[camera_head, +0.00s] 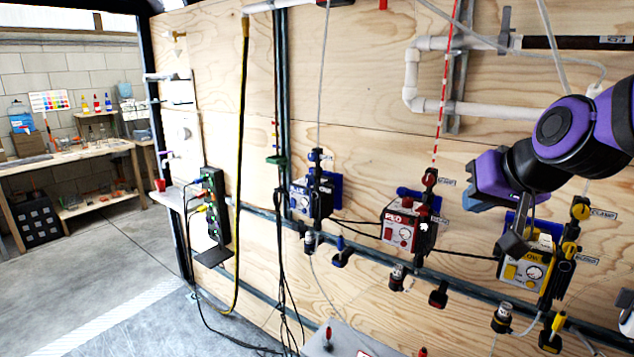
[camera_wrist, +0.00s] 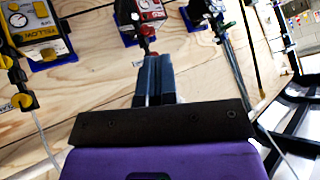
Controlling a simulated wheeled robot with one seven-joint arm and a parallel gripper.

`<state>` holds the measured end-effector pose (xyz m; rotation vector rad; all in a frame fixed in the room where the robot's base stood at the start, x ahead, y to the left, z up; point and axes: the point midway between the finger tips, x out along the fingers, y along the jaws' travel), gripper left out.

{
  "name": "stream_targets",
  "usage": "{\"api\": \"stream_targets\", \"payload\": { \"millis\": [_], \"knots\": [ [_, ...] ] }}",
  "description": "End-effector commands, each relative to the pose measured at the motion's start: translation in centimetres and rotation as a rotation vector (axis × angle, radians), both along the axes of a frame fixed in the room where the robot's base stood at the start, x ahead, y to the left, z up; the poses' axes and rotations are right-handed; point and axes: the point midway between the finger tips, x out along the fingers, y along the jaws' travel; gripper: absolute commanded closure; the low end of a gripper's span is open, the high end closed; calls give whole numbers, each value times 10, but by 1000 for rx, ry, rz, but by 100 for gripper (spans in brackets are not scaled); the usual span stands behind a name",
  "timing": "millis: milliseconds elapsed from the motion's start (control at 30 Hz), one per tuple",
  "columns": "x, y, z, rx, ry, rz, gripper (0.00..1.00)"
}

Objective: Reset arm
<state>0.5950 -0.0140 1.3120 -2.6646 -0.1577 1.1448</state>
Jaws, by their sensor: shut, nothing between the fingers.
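My arm, purple and black, reaches in from the right of the head view. My gripper (camera_head: 514,243) hangs in front of the yellow filter unit (camera_head: 524,272) and partly hides it. In the wrist view my gripper (camera_wrist: 154,62) has its two dark fingers together with nothing between them. The fingertips point toward the wooden wall, just below the red filter unit (camera_wrist: 150,12). The yellow unit (camera_wrist: 38,32) shows at the upper left of the wrist view. I cannot tell whether the gripper touches anything.
The red unit (camera_head: 400,232) and blue unit (camera_head: 312,197) are mounted on the plywood wall (camera_head: 350,100) with cables and hoses around them. A black power strip (camera_head: 215,208) is at the left. A grey surface (camera_head: 350,342) lies below. Open floor (camera_head: 90,265) is at the left.

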Motion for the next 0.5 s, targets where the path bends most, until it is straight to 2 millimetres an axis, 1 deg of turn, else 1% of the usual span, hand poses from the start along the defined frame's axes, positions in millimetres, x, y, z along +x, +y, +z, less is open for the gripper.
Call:
{"api": "stream_targets", "payload": {
  "millis": [33, 100, 300, 400, 500],
  "knots": [
    [-19, -6, 5, -20, 20, 14, 100],
    [-45, -14, 7, -55, 64, 33, 100],
    [-116, -37, 8, -169, 192, 51, 100],
    [-141, -46, 7, -213, 241, 45, 100],
    [-158, -52, 5, -242, 277, 37, 100]
  ]
}}
